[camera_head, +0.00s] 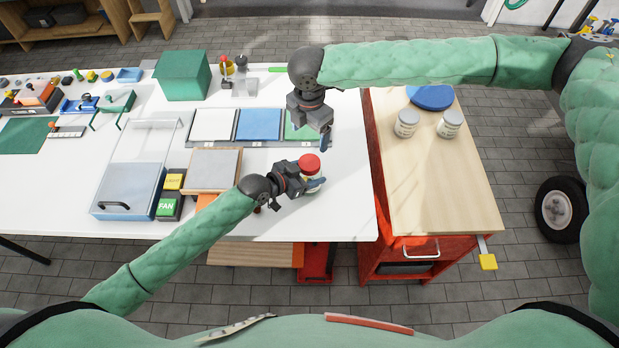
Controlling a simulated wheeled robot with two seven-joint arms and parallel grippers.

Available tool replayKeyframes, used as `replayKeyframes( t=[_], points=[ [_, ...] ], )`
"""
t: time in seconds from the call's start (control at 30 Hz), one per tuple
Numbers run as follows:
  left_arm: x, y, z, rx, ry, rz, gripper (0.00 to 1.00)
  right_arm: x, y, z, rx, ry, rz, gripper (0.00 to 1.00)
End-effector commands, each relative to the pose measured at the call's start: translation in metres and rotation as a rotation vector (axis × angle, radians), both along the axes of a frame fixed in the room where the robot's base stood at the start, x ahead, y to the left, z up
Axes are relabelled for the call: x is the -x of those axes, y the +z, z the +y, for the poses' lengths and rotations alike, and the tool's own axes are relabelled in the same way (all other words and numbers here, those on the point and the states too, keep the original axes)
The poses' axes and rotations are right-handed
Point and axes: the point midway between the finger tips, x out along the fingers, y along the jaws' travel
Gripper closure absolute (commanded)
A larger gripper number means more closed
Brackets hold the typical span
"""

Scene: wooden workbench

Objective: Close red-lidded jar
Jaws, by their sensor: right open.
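The red-lidded jar stands upright near the right end of the white table; its red lid (309,163) sits at the top of its pale body (312,177). Whether the lid is tight or loose cannot be told. My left gripper (314,182) reaches in from the left with its fingers at the jar's body, shut on it below the lid; the far finger is mostly hidden. My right gripper (325,138) points down, open and empty, above and slightly right of the lid, clear of it.
Behind the jar lies a row of white, blue and green panels (258,124). A grey-topped box (212,168) and FAN button (167,207) are left. The table's front right corner is clear.

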Motion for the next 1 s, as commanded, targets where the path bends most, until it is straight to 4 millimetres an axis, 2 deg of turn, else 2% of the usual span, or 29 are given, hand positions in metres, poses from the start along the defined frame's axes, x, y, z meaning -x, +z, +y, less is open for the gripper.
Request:
replayKeyframes(
  t=[0.37,0.4,0.5,0.83,1.0],
  points=[
    [0.000,0.000,0.000,0.000,0.000,0.000,0.99,0.000,0.005,0.000,-0.001,0.000,-0.001,0.19],
    [0.000,0.000,0.000,0.000,0.000,0.000,0.28,0.000,0.005,0.000,-0.001,0.000,-0.001,0.19],
    [0.000,0.000,0.000,0.000,0.000,0.000,0.10,0.000,0.004,0.000,-0.001,0.000,-0.001,0.19],
    [0.001,0.000,0.002,0.000,0.000,0.000,0.10,0.000,0.003,0.000,-0.001,0.000,-0.001,0.19],
    [0.010,0.003,0.014,-0.001,0.000,-0.001,0.10,0.000,-0.006,0.000,0.000,0.000,0.000,0.19]
  ],
)
